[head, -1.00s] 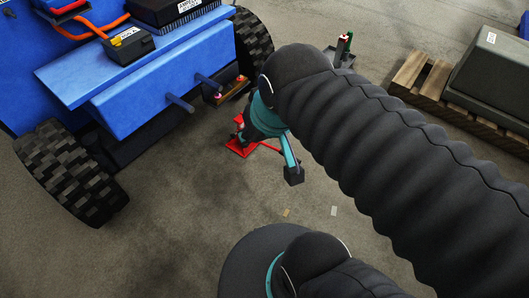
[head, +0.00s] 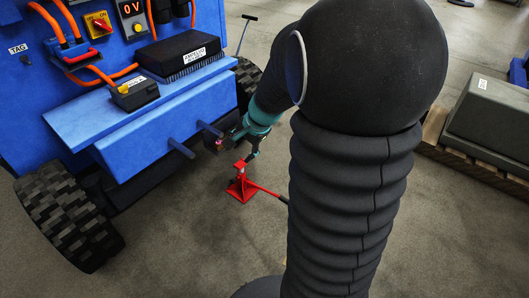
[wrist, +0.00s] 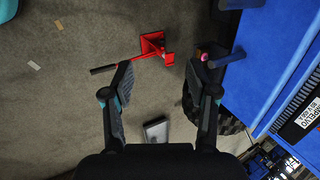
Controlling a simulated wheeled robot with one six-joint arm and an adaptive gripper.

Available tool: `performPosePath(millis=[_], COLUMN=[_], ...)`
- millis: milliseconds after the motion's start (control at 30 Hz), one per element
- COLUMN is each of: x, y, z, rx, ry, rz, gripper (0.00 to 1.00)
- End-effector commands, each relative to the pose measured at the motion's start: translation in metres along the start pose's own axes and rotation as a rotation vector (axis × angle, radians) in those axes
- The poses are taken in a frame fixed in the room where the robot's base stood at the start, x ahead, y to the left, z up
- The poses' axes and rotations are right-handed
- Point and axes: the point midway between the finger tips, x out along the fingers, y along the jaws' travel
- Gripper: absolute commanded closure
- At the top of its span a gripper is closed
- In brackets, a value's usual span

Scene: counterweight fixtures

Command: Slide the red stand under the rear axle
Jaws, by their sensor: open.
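The red stand (head: 241,188) is upright on the floor, just behind the blue vehicle, with a thin bar reaching right from it. In the wrist view the red stand (wrist: 153,45) lies beyond my fingertips, its dark-ended bar pointing left. My gripper (wrist: 160,68) is open with nothing between its fingers. In the head view my gripper (head: 240,142) is just above and behind the stand, partly hidden by my arm. The rear axle cannot be made out clearly; the vehicle's underside between the wheels is dark.
The blue vehicle (head: 150,125) has two short rods (head: 181,148) sticking out at its rear, close to my gripper. Its left wheel (head: 68,222) stands on the floor. A grey block (head: 488,112) sits on a pallet at right. Floor in front is clear.

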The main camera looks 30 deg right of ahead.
Motion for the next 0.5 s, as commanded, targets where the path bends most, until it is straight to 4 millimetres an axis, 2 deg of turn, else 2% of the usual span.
performPosePath(millis=[33,267,367,500], x=[0.017,0.086,0.117,0.161], y=[0.004,0.033,0.054,0.094], z=[-0.018,-0.090,-0.120,-0.158], rx=[0.088,0.478,0.652,0.897], ry=[-0.005,-0.003,0.004,0.023], rz=[0.003,-0.003,-0.002,0.004], gripper=[0.42,0.42,0.42,0.42])
